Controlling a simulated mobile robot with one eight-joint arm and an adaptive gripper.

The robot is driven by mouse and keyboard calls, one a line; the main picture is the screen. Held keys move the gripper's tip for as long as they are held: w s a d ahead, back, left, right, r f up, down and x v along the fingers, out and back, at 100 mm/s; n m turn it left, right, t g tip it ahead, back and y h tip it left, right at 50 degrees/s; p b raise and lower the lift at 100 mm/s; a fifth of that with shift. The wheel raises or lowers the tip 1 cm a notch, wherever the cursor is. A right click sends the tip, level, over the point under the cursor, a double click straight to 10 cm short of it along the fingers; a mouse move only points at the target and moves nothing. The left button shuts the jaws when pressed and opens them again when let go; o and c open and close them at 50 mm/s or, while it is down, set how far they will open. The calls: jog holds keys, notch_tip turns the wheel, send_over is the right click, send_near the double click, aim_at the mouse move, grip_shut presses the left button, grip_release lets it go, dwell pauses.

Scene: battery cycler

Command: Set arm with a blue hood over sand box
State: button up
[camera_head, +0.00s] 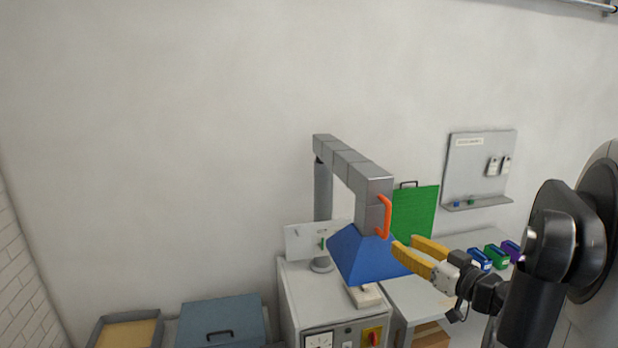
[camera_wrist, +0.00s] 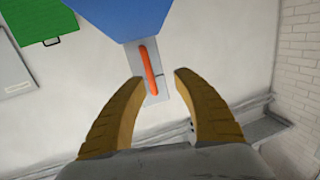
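The arm (camera_head: 350,165) is grey, rising from a post on a grey cabinet and bending forward. The blue hood (camera_head: 368,258) hangs at its front end, above the cabinet top; it also shows at the top of the wrist view (camera_wrist: 120,15). An orange handle (camera_head: 387,214) is on the arm's front end, above the hood. My gripper (camera_head: 404,242) has yellow fingers spread apart, just right of the hood and below the handle. In the wrist view the handle (camera_wrist: 149,70) lies ahead of the gap between the fingertips (camera_wrist: 158,77), with nothing held. The sand box (camera_head: 131,314) is at lower left, with tan filling.
A blue-grey lidded box (camera_head: 220,311) with a black handle stands between the sand box and the cabinet (camera_head: 291,290). A green panel (camera_head: 416,212) stands behind the hood. Blue, green and purple items (camera_head: 496,256) lie on the table at right. A wall panel (camera_head: 468,165) hangs above.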

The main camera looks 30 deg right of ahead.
notch_tip(320, 180, up, 3)
jog(key=d+p, duration=0.1)
jog(key=d, duration=0.1)
jog(key=p, duration=0.2)
send_over(385, 237)
jog(key=shift+w+d+f+t+h, duration=0.15)
jog(key=shift+w+d+t+h, duration=0.15)
jog(key=shift+t, duration=0.1)
grip_shut()
